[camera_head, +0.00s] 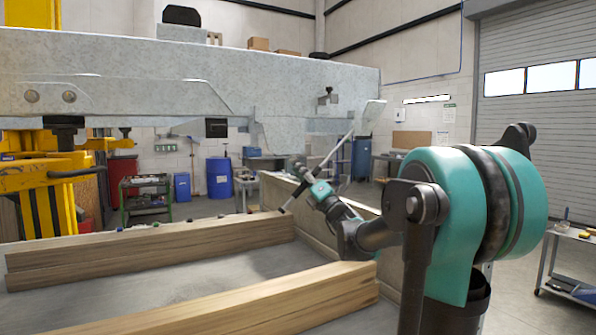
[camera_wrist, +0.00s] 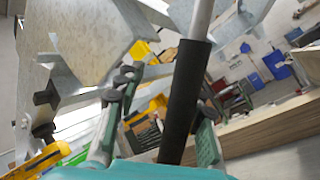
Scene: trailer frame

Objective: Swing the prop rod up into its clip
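The prop rod (camera_head: 339,146) is a thin pale rod slanting from under the raised grey trailer frame (camera_head: 200,85) down to the left, with a dark lower end. In the wrist view its black sleeve (camera_wrist: 184,105) and pale shaft (camera_wrist: 201,18) cross between my gripper's fingers (camera_wrist: 165,100). The left finger stands clear of the sleeve; the right finger is partly hidden behind it. In the head view my gripper (camera_head: 301,182) is at the lower part of the rod. A small dark fitting (camera_head: 327,96) on the frame may be the clip; I cannot tell.
Wooden beams (camera_head: 150,250) lie below the frame on the left and in front. A yellow stand (camera_head: 45,185) is at the left. Blue barrels (camera_head: 219,178) and a workbench stand behind. A trolley (camera_head: 570,260) is at the right, with open floor around it.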

